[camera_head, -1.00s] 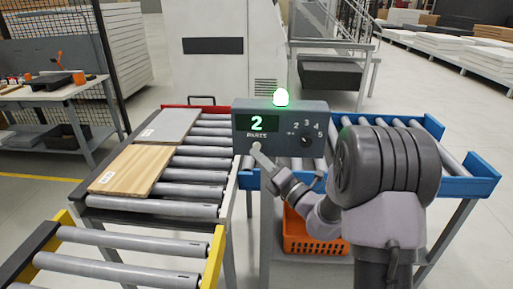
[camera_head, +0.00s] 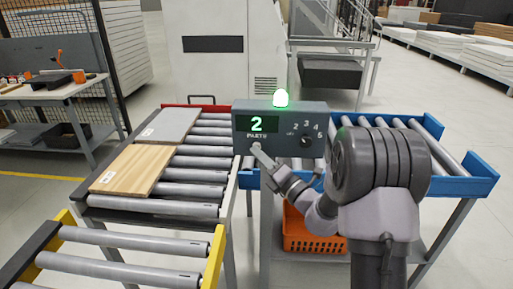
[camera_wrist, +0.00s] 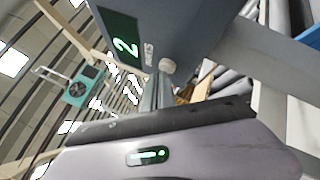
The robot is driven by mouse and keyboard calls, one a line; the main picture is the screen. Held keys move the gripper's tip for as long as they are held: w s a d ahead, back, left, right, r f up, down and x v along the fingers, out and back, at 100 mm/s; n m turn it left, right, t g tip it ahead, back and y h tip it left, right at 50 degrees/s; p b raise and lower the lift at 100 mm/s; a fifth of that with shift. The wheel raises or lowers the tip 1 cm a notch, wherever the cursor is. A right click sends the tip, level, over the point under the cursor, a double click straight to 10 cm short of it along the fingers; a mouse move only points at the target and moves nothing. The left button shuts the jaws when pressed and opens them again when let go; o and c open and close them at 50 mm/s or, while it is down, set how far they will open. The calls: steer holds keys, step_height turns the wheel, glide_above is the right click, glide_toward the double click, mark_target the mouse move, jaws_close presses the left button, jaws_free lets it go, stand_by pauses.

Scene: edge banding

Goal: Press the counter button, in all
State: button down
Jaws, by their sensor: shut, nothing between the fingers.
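The counter box (camera_head: 290,132) is a dark grey panel. Its green display (camera_head: 257,124) reads 2 above the word PARTS, and a lit green lamp (camera_head: 281,98) sits on top. A dial (camera_head: 305,141) with numbers is at its right. The pale round counter button (camera_wrist: 167,65) shows on the box in the wrist view. My gripper (camera_head: 257,148) is shut and empty, its tip at the lower left of the box. In the wrist view my gripper (camera_wrist: 158,88) is close beside the button; I cannot tell whether they touch.
A roller table (camera_head: 150,208) at left carries a wood-grain board (camera_head: 131,169) and a grey board (camera_head: 171,126). A blue-edged roller table (camera_head: 462,187) stands behind my arm. An orange crate (camera_head: 300,236) is below. A yellow-ended conveyor (camera_head: 130,255) is at the front left.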

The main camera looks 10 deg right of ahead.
steer(key=shift+w, duration=0.25)
steer(key=shift+s, duration=0.1)
stand_by(0.4)
steer(key=shift+s+a, duration=0.2)
steer(key=shift+s, duration=0.55)
steer(key=s, duration=0.1)
steer(key=s+a, duration=0.1)
steer(key=s, duration=0.1)
steer(key=s+b, duration=0.1)
steer(key=shift+s+a, duration=0.3)
steer(key=shift+s, duration=0.1)
